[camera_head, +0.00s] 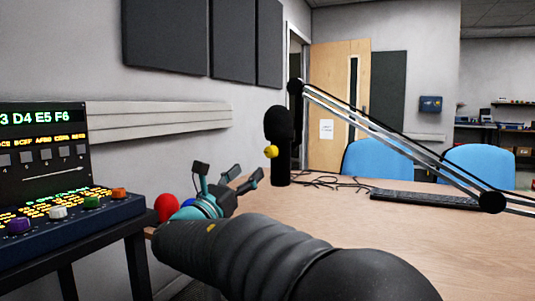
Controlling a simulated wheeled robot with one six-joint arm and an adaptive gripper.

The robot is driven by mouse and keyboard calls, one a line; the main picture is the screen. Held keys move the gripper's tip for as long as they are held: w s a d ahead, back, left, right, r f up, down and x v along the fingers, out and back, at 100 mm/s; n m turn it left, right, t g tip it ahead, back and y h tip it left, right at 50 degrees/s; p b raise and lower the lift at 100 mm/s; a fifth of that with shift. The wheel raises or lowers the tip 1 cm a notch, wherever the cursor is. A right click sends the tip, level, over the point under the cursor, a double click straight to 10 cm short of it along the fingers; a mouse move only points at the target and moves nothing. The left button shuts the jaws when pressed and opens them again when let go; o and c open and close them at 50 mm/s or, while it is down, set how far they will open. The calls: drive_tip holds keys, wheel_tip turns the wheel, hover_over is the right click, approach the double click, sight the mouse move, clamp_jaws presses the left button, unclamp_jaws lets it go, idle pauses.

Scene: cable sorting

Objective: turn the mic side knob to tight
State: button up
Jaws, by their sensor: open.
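A black microphone (279,122) with a foam head stands upright at the left end of the desk, below the boom arm. A small round yellow knob (271,152) shows at its lower left side. I cannot tell from here how tight it is. My gripper (229,174), with teal and dark fingers, is open and empty. It is in front of the microphone in the picture, to the lower left of the knob and apart from it.
The boom arm (395,140) slants down right across the desk (420,240). A keyboard (425,199) and loose cables lie behind. A mixer console (75,210) is at left. Red (166,207) and blue (188,202) round things show beside my gripper. Blue chairs (385,160) stand beyond.

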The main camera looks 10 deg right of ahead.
sight(268, 153)
drive_tip(key=p+x, duration=0.1)
drive_tip(key=x, duration=0.9)
drive_tip(key=shift+c, duration=0.2)
clamp_jaws()
